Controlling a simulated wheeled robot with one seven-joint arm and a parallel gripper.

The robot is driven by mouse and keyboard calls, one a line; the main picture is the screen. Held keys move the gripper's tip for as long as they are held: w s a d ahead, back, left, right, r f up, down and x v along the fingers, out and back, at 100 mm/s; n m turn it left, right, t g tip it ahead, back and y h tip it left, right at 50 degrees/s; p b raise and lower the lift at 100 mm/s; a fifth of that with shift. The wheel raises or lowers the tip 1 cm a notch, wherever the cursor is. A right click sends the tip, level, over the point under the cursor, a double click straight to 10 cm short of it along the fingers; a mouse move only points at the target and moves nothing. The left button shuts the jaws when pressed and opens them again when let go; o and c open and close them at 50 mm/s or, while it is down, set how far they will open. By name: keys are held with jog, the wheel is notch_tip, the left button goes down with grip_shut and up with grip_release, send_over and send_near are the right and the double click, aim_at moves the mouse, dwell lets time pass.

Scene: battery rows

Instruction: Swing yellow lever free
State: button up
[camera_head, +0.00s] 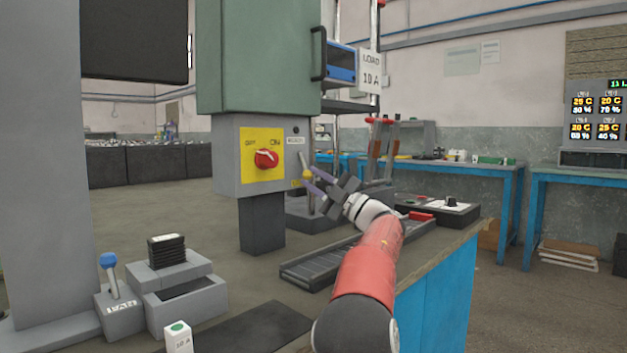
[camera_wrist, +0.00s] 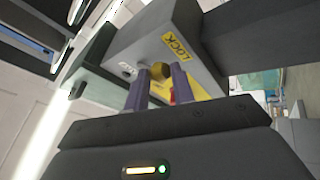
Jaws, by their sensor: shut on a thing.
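The yellow lever's round knob (camera_wrist: 160,70) shows between my two purple fingertips in the wrist view. In the head view the yellow knob (camera_head: 307,174) is small and partly covered by my fingers. It is at the right side of a grey switch box (camera_head: 229,160). My gripper (camera_head: 312,180) is shut on the knob; its fingertips also show in the wrist view (camera_wrist: 158,76). A yellow LOCK label (camera_wrist: 178,47) is on the box beside the knob.
The box front has a yellow plate with a red rotary switch (camera_head: 266,159). A green cabinet (camera_head: 258,58) is above. A dark tray (camera_head: 320,262) lies below my arm. A blue-knobbed lever (camera_head: 109,262) and a black battery block (camera_head: 167,250) stand at front left.

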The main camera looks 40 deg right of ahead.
dwell(0.4)
jog(key=o, duration=0.7)
jog(key=shift+d, duration=0.1)
jog(key=v, duration=0.7)
jog(key=shift+s+f+b, duration=0.2)
jog(key=shift+s+b, duration=0.1)
jog(key=shift+b, duration=0.05)
jog(key=shift+d, duration=0.1)
